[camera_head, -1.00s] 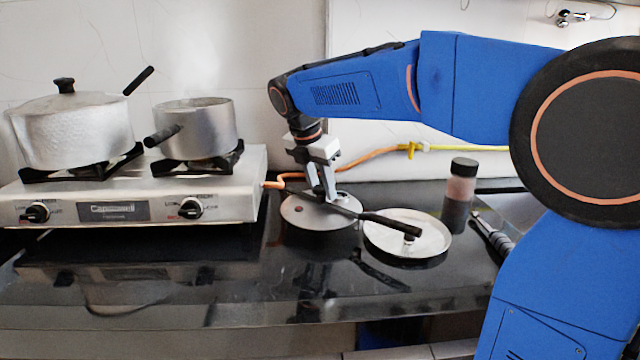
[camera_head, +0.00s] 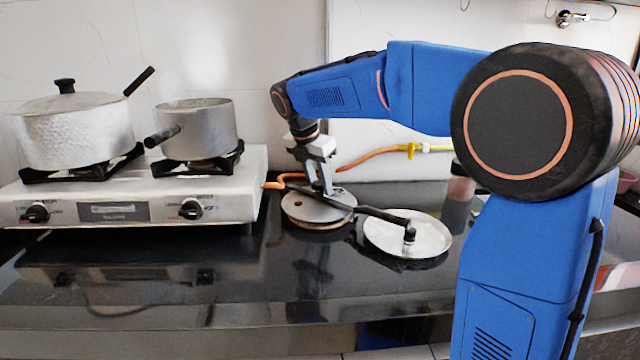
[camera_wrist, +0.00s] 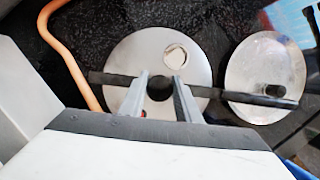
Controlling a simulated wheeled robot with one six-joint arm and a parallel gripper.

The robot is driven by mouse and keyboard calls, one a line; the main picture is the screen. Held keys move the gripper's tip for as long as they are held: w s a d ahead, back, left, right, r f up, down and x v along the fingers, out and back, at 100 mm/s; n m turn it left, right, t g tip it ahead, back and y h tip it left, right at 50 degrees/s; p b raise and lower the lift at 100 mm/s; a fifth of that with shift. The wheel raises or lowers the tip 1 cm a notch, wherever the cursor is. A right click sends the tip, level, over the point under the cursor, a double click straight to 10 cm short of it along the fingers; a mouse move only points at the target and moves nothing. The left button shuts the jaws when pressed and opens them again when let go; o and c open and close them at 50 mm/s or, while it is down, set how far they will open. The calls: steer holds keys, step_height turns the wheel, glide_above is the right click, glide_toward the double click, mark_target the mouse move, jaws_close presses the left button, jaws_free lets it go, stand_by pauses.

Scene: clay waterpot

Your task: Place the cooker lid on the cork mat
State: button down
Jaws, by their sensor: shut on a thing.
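The cooker lid (camera_head: 335,208) is a flat grey metal disc with a hole and a long black handle (camera_head: 385,215). In the wrist view the lid (camera_wrist: 130,55) lies below my gripper (camera_wrist: 160,84), whose fingers stand either side of its dark central knob. My gripper (camera_head: 324,192) is shut on the lid's knob. The cork mat (camera_head: 325,226) shows as a thin brown edge under the lid's front rim; the lid covers the rest. I cannot tell whether lid and mat touch.
A second silver lid (camera_head: 385,240) lies to the right, with the handle's end above it. A gas stove (camera_head: 120,205) with two pots stands left. An orange hose (camera_head: 360,160) runs behind. The black counter in front is clear.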

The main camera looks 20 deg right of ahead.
mark_target(310, 203)
steer(key=shift+f, duration=0.6)
steer(key=c, duration=1.3)
jaws_free()
steer(key=shift+r, duration=0.1)
steer(key=shift+r, duration=0.35)
steer(key=v, duration=1.2)
steer(key=shift+r, duration=0.2)
